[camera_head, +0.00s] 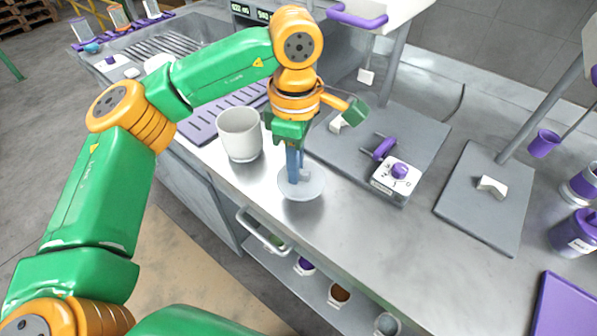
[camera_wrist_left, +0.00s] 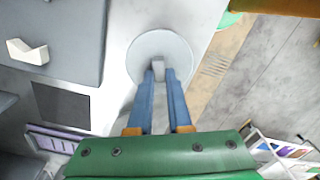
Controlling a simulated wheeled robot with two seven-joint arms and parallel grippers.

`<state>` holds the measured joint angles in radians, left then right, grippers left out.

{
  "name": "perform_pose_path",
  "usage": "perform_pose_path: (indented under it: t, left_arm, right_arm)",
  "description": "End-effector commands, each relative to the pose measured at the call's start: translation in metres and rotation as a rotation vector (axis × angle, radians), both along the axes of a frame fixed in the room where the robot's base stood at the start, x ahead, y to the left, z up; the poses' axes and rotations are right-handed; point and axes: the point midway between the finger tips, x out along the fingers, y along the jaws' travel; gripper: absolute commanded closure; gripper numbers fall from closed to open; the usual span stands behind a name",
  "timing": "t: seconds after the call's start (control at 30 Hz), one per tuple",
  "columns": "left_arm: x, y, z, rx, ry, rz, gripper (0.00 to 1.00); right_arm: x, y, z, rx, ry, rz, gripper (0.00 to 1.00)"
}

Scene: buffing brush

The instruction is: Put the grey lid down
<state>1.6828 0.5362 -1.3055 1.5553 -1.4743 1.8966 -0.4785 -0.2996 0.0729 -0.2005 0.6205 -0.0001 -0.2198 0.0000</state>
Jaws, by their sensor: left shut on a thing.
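The grey lid (camera_head: 311,190) is a round, pale disc with a small block handle (camera_wrist_left: 158,70). My left gripper (camera_head: 294,172) points down with its blue fingers shut on that handle. In the left wrist view the gripper (camera_wrist_left: 159,82) has one finger on each side of the handle, and the lid (camera_wrist_left: 160,45) lies beyond the fingertips. The lid looks level, over the steel counter (camera_head: 262,190) near its front edge. I cannot tell whether it touches the counter. My right gripper is not in view.
A white pot (camera_head: 240,140) stands left of the lid. Behind is a grey plate (camera_head: 425,130) with a purple-knobbed control box (camera_head: 396,180). A second grey plate (camera_head: 480,220) is farther right. Bare counter lies right of the lid. A shelf with cups (camera_head: 340,293) is below the edge.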

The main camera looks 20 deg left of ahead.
Motion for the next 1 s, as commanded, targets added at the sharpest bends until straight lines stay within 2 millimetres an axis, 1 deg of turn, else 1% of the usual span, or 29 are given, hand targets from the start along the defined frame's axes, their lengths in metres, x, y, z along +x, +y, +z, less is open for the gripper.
perform_pose_path:
  t: [0.07,0.1,0.2,0.3,0.47,0.57,0.6,0.67,0.7,0.93,1.0]
  left_arm:
    - [0.008,0.000,-0.011,0.003,0.004,0.000,1.00]
    - [0.007,0.000,-0.019,0.003,0.005,-0.001,1.00]
    - [0.007,0.000,-0.035,0.002,0.002,0.000,1.00]
    - [0.007,-0.001,-0.040,0.000,-0.001,0.000,1.00]
    - [0.007,-0.001,-0.040,0.000,-0.002,0.000,1.00]
    - [0.007,-0.001,-0.044,0.000,-0.001,0.000,1.00]
    - [0.007,-0.001,-0.044,0.000,-0.001,0.000,0.80]
    - [0.007,-0.001,-0.043,0.000,-0.001,0.000,0.64]
    - [0.007,-0.001,-0.043,0.000,-0.001,0.000,0.53]
    - [0.007,0.000,-0.042,0.000,-0.001,0.000,0.53]
    - [0.007,-0.001,-0.036,0.000,-0.001,0.000,0.53]
  right_arm:
    - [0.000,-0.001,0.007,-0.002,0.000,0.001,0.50]
    - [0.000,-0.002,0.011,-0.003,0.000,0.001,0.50]
    - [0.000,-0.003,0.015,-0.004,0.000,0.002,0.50]
    - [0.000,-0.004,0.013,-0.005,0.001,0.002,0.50]
    - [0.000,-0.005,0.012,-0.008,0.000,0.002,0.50]
    - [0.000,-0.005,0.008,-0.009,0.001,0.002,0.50]
    - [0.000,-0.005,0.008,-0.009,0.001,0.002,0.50]
    - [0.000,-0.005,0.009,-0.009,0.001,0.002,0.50]
    - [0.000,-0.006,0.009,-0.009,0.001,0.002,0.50]
    - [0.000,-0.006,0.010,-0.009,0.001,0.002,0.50]
    - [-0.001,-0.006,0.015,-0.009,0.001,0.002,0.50]
